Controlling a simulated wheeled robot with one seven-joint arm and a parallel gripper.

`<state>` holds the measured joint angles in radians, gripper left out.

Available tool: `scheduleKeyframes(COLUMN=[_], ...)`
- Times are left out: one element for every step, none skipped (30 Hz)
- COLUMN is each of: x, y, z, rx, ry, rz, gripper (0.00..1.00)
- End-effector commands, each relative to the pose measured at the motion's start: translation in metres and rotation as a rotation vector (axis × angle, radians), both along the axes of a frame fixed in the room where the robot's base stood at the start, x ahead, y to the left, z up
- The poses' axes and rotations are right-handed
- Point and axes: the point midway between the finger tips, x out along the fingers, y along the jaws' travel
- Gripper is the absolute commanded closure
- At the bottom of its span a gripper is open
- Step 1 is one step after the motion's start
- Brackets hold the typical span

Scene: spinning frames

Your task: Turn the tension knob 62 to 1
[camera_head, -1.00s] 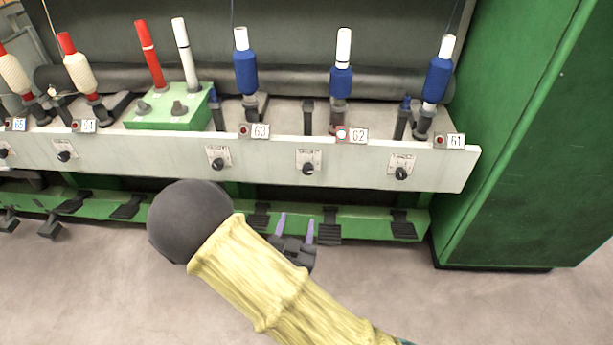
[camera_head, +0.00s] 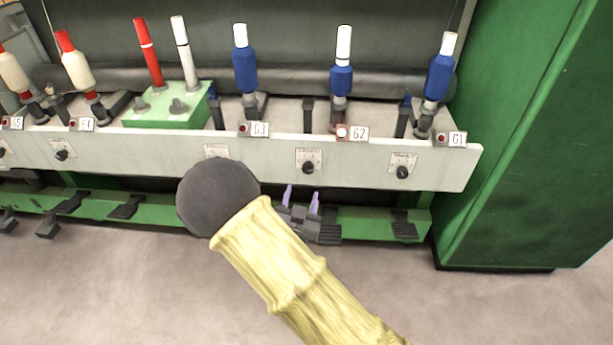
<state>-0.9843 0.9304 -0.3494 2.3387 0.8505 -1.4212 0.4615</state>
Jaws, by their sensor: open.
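The tension knob 62 (camera_head: 308,168) is a small black knob on a pale dial plate on the front of the white rail, below and left of the label 62 (camera_head: 359,133). The dial's markings are too small to read. My gripper (camera_head: 301,193) is open and empty, its two purple fingertips pointing up just below this knob in the picture. The fingers look apart from the knob. The gap in depth is hard to judge.
Another knob (camera_head: 402,172) sits to the right, under the label 61 (camera_head: 457,139). My arm hides the knob below the label 63 (camera_head: 260,129). Black pedals line the green lower rail (camera_head: 370,222). A green cabinet (camera_head: 530,130) stands at the right.

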Motion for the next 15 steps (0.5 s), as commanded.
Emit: scheduleKeyframes(x=[0.01,0.015,0.022,0.027,0.032,0.039,0.045,0.05,0.057,0.062,0.066,0.072,0.076,0.079,0.083], y=[-0.001,-0.002,-0.003,-0.003,-0.004,-0.005,-0.006,-0.006,-0.007,-0.007,-0.008,-0.009,-0.009,-0.009,-0.009], z=[-0.001,-0.002,-0.001,-0.001,-0.001,-0.001,-0.002,-0.002,-0.002,-0.001,-0.001,-0.002,-0.001,-0.001,-0.001], rx=[0.003,0.003,0.004,0.003,0.002,0.002,0.002,0.003,0.002,0.002,0.002,0.002,0.002,0.001,0.001], ry=[-0.003,-0.003,-0.004,-0.003,-0.003,-0.004,-0.003,-0.004,-0.002,-0.003,-0.004,-0.002,-0.002,-0.002,-0.001], rz=[-0.002,-0.003,-0.002,-0.002,-0.002,-0.002,-0.003,-0.002,0.0,-0.001,-0.002,-0.001,0.0,0.0,0.0], gripper=[0.48,0.48,0.48,0.48,0.48,0.48,0.48,0.48,0.48,0.48,0.48,0.48,0.48,0.48,0.48])
